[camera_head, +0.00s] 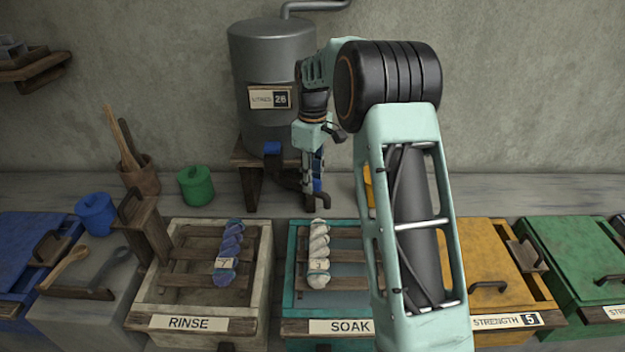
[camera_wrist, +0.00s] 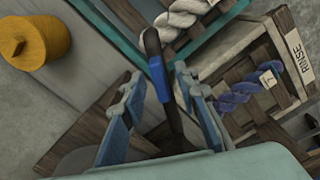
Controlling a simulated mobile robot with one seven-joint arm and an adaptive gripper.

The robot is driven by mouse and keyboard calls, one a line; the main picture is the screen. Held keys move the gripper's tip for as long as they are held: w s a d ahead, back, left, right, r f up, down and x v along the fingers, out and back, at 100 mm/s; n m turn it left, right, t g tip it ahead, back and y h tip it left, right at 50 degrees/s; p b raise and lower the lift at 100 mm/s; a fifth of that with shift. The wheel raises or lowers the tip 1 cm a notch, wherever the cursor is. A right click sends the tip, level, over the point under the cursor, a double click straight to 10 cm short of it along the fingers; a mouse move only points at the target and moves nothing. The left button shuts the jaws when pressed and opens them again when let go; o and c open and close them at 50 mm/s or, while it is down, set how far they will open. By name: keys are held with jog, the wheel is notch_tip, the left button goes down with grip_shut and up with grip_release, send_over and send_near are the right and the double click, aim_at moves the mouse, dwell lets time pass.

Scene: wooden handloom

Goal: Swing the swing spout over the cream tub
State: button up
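The swing spout is a dark pipe with a blue grip, coming out low on the grey tank (camera_head: 273,85). In the head view its dark end (camera_head: 323,198) bends down behind the teal SOAK tub (camera_head: 287,290). The cream RINSE tub (camera_head: 262,290) stands left of that. My gripper (camera_head: 314,178) points down at the spout and partly hides it. In the wrist view my gripper (camera_wrist: 156,82) has its fingers apart, on either side of the spout's blue grip (camera_wrist: 157,82). A gap shows between the grip and the left finger.
A purple-blue skein (camera_head: 229,252) lies on slats over the cream tub, and a white skein (camera_head: 319,255) over the teal tub. Yellow (camera_head: 490,260) and green (camera_head: 575,255) lidded tubs stand right. A green pot (camera_head: 196,186) and a blue pot (camera_head: 96,213) stand left.

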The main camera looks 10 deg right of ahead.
jog(key=shift+f, duration=0.15)
jog(key=shift+c, duration=0.2)
grip_shut()
jog(key=shift+a, duration=0.1)
